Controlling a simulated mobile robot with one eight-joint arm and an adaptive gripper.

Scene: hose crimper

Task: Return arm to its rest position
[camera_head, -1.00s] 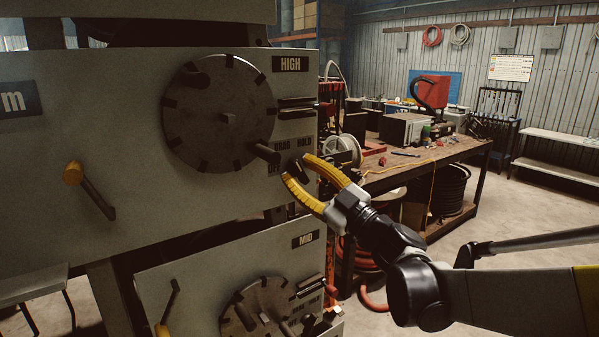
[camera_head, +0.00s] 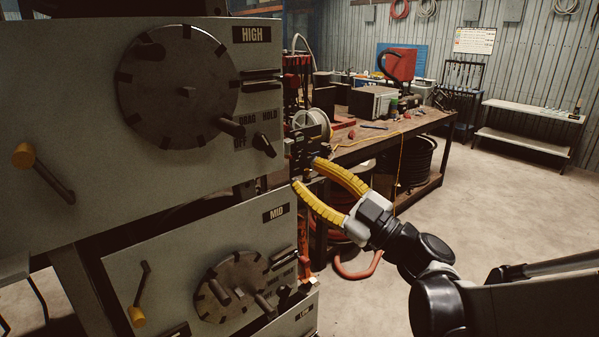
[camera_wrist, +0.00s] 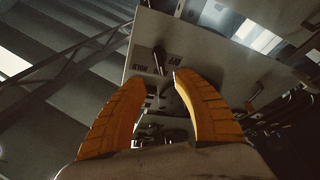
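My gripper (camera_head: 306,172) has two curved yellow fingers. They are apart, with nothing between them. In the head view it hangs in the air just right of the grey crimper panel marked HIGH (camera_head: 60,120). The small black selector knob (camera_head: 263,145) by the DRAG, HOLD and OFF labels is a little up and left of the fingertips, with a gap between. In the wrist view the fingers (camera_wrist: 157,80) frame the panel, and the black knob (camera_wrist: 160,58) shows between the tips. My arm reaches in from the right.
A lower panel marked MID (camera_head: 160,270) has its own dial and yellow-tipped crank. A cluttered workbench (camera_head: 432,125) stands behind my gripper, with a red hose (camera_head: 358,268) beneath. A shelf (camera_head: 530,125) is at the far wall. Open floor lies to the right.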

